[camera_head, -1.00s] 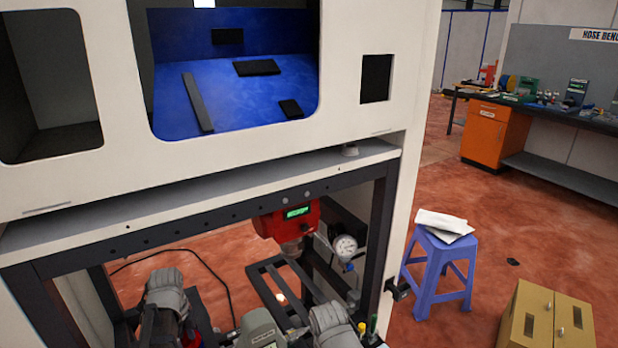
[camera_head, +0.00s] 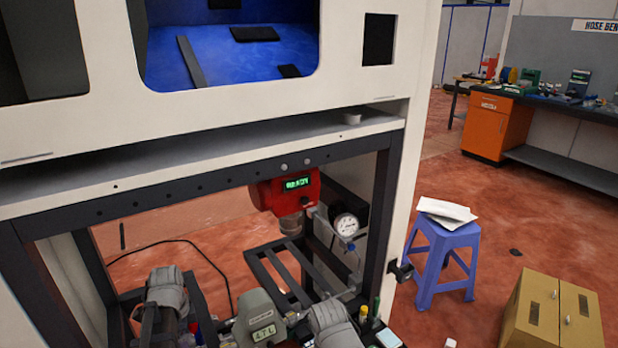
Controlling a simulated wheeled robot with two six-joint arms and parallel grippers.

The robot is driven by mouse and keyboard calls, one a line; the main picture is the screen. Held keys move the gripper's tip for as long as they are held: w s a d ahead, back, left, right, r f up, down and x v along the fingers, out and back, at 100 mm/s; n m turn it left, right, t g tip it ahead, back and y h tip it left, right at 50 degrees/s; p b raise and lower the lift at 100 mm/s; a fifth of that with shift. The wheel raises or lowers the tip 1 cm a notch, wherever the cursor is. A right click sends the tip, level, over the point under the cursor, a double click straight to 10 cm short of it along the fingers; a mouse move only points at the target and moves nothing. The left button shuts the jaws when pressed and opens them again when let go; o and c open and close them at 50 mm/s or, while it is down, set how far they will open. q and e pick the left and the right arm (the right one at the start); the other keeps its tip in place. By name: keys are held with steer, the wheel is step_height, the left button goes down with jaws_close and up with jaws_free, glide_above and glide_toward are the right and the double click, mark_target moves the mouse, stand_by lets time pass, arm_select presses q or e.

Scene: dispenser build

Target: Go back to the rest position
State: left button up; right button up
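Two grey ribbed arm parts of mine show low in the head view, one at the left and one near the middle. They stand in front of the dark lower frame (camera_head: 225,182) of the white cabinet (camera_head: 235,105). The fingers of both grippers are not visible, so I cannot see whether they hold anything. A grey-green device with a small display (camera_head: 262,328) stands between the two arm parts. A red unit with a lit green display (camera_head: 272,196) hangs inside the frame, with a round gauge (camera_head: 346,225) to its right.
A purple stool (camera_head: 443,262) with white papers (camera_head: 446,210) stands right of the cabinet. A tan two-door box (camera_head: 550,315) is at the lower right. A bench with orange drawers (camera_head: 494,125) is behind.

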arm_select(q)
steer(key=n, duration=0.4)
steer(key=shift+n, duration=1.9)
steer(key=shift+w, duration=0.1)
